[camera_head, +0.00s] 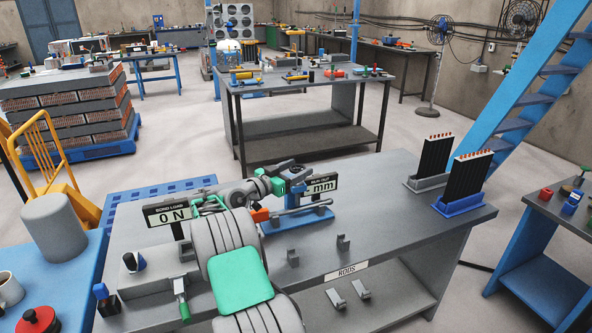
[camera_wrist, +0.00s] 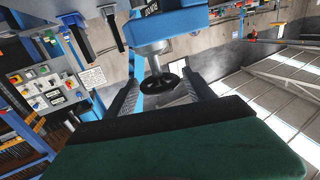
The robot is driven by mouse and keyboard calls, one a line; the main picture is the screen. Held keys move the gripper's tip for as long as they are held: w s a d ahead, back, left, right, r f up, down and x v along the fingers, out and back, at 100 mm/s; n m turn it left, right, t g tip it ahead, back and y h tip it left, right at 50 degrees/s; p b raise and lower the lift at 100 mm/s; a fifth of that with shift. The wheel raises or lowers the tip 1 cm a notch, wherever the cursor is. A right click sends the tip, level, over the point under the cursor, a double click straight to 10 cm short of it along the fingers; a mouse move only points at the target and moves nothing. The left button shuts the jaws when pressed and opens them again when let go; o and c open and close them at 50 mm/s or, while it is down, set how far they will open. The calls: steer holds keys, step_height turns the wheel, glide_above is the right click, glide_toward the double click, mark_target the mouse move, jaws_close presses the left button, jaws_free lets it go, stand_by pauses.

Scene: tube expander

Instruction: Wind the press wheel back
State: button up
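The press wheel (camera_wrist: 158,85) is a dark ring with spokes on a pale shaft, below a blue press body (camera_wrist: 168,25) in the wrist view. My gripper (camera_wrist: 163,93) has its two grey fingers spread, one on each side of the wheel. I cannot tell whether they touch it. The large green pad at the bottom of that view is mine. In the head view my arm reaches over the grey bench to the blue press base (camera_head: 300,219).
A load display (camera_head: 172,211) reads 0 N left of my arm; an mm display (camera_head: 322,184) stands right of the press. Small grey brackets (camera_head: 292,257) stand on the bench (camera_head: 395,225). A black finned block (camera_head: 468,180) in a blue holder stands at right. The bench's right middle is clear.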

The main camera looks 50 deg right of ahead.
steer(key=c, duration=1.1)
steer(key=shift+c, duration=0.2)
